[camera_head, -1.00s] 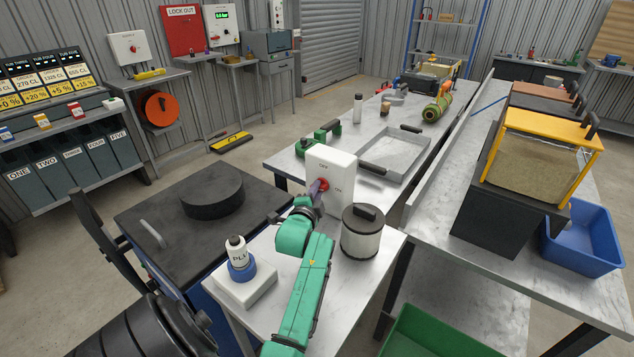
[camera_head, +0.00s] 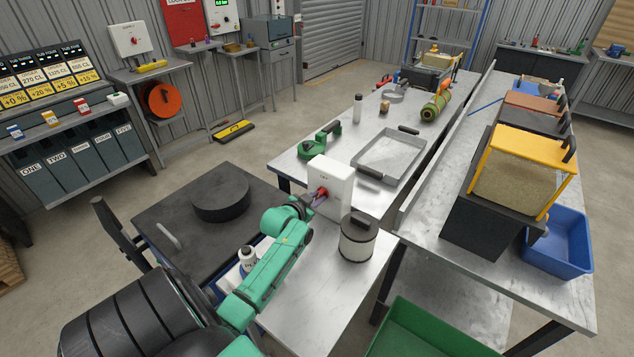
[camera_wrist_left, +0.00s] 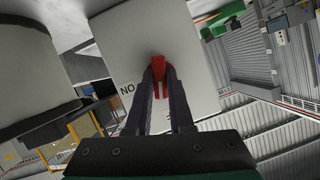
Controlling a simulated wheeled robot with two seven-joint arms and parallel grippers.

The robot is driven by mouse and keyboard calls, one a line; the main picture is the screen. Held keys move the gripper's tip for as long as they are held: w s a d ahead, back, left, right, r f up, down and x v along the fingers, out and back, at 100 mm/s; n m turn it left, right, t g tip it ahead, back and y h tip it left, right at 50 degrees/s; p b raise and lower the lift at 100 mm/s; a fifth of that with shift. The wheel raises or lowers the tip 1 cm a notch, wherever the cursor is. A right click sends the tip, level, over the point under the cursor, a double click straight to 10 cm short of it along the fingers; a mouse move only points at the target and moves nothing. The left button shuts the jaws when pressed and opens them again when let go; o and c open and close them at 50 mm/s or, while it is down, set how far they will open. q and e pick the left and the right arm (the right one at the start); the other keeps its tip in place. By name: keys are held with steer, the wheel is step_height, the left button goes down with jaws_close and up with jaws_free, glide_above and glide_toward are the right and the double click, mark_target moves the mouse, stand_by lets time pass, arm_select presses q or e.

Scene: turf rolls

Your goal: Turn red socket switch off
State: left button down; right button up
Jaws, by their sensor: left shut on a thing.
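The red switch knob (camera_head: 322,191) sits on the front of a white box (camera_head: 341,186) on the near metal table. In the left wrist view the red knob (camera_wrist_left: 158,66) stands out from the white face (camera_wrist_left: 117,45), with an upside-down ON label (camera_wrist_left: 127,89) beside it. My left gripper (camera_head: 316,197) reaches the box from the left. Its two dark fingers (camera_wrist_left: 158,84) lie on either side of the red knob and are shut on it. The fingers hide part of the knob, and I cannot tell its exact setting. My right gripper is not in view.
A white canister with a dark lid (camera_head: 356,242) stands close to the box's right. A metal tray (camera_head: 362,158) and a green tool (camera_head: 313,146) lie behind it. A white bottle (camera_head: 246,257) is partly hidden by my left arm. The front tabletop has bare room.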

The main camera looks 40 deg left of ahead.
arm_select(q)
steer(key=shift+w+a+r+n+h, duration=0.1)
steer(key=shift+n+h, duration=0.25)
steer(key=shift+n, duration=0.2)
steer(key=shift+a+r+n+h, duration=0.1)
steer(key=shift+n+h, duration=0.25)
steer(key=shift+n, duration=0.2)
steer(key=c, duration=0.8)
jaws_free()
steer(key=shift+w+f, duration=0.1)
steer(key=shift+f, duration=0.1)
